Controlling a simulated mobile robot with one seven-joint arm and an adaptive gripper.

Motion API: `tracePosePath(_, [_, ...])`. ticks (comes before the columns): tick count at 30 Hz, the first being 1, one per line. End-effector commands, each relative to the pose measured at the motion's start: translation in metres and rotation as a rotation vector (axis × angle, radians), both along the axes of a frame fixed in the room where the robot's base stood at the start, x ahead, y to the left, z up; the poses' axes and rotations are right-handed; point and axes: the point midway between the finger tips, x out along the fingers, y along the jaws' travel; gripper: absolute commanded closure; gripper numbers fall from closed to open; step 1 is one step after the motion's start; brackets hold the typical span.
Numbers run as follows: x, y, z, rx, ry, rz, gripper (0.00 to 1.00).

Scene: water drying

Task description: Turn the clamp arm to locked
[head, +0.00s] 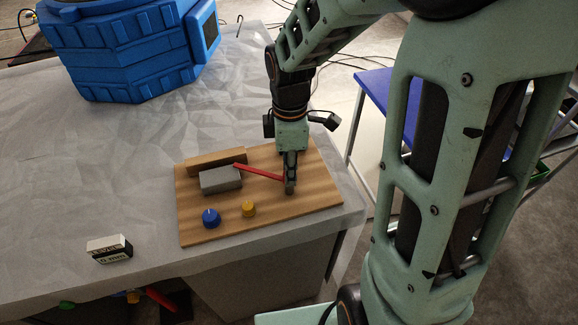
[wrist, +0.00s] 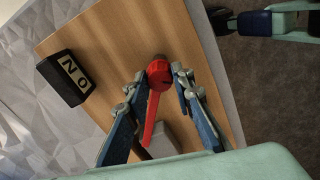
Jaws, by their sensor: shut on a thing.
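The red clamp arm (head: 258,171) runs from the grey block (head: 220,180) on the wooden board (head: 318,190) to the right, where it meets my gripper (head: 290,186). My gripper points down over the right part of the board. In the wrist view, the red clamp arm (wrist: 151,115) with its round red end lies between the two fingers of my gripper (wrist: 158,72), which is shut on it. The fingers hide the arm's far end in the head view. Part of the grey block shows behind the fingers in the wrist view.
A wooden strip (head: 215,159) lies behind the grey block. A small black-and-white box (head: 109,249) is left of the board. A large blue case (head: 125,45) stands farther back.

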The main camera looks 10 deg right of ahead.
Motion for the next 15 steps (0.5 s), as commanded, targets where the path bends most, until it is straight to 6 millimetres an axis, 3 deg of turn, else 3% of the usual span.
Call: tracePosePath(15, [0.0005, 0.0003, 0.0006, 0.001, -0.001, 0.212, 1.00])
